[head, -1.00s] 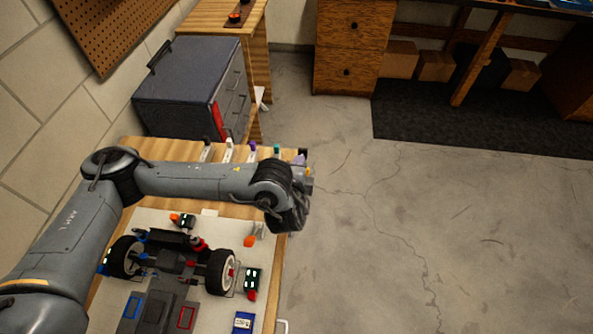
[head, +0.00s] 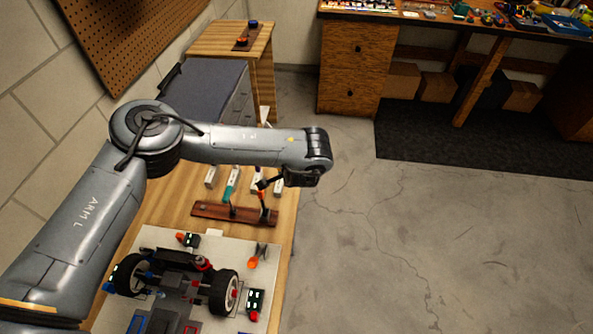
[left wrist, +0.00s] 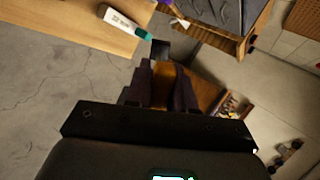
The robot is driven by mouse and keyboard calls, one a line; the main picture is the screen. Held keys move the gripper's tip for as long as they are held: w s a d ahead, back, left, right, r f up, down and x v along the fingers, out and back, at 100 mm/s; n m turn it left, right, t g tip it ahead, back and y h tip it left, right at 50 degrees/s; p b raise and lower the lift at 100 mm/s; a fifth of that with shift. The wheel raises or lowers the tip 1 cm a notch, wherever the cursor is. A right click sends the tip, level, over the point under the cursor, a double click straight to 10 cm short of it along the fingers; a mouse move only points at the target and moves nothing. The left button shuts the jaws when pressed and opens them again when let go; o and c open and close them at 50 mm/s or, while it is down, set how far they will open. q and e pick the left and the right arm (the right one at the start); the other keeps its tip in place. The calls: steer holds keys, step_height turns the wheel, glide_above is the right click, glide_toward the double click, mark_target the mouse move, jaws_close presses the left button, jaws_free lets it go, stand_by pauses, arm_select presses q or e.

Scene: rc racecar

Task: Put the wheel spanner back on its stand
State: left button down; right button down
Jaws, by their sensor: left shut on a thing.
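My left gripper (head: 277,183) is above the right part of a wooden stand (head: 206,210), a dark brown strip with small upright posts. In the left wrist view its fingers (left wrist: 165,80) are closed around a small dark piece (left wrist: 160,48), likely the wheel spanner; its shape is mostly hidden. A black-and-orange piece (head: 263,198) shows between the gripper and the stand's right end. I cannot tell whether it is the held tool or touches the stand. My right gripper is not in view.
The racecar (head: 180,275) sits on a pale mat in front. Past the table's right edge is open floor (head: 400,240).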

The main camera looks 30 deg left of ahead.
arm_select(q)
steer(key=s+a+f+n+g+h+p, duration=0.1)
steer(key=s+a+n+g+h+p, duration=0.2)
steer(key=s+a+n+p, duration=0.2)
steer(key=s+a+f+n+g+h+p, duration=0.2)
steer(key=s+a+n+p, duration=0.3)
steer(key=s+a, duration=0.6)
steer(key=a+n+g+h, duration=0.1)
steer(key=a+n, duration=0.1)
steer(key=a, duration=0.6)
steer(key=shift+s+f+n+h, duration=0.2)
steer(key=shift+s+n+h, duration=0.1)
steer(key=shift+h, duration=0.1)
steer(key=shift+w, duration=0.1)
steer(key=shift+p, duration=0.35)
steer(key=shift+f+b, duration=0.8)
steer(key=shift+f, duration=1.75)
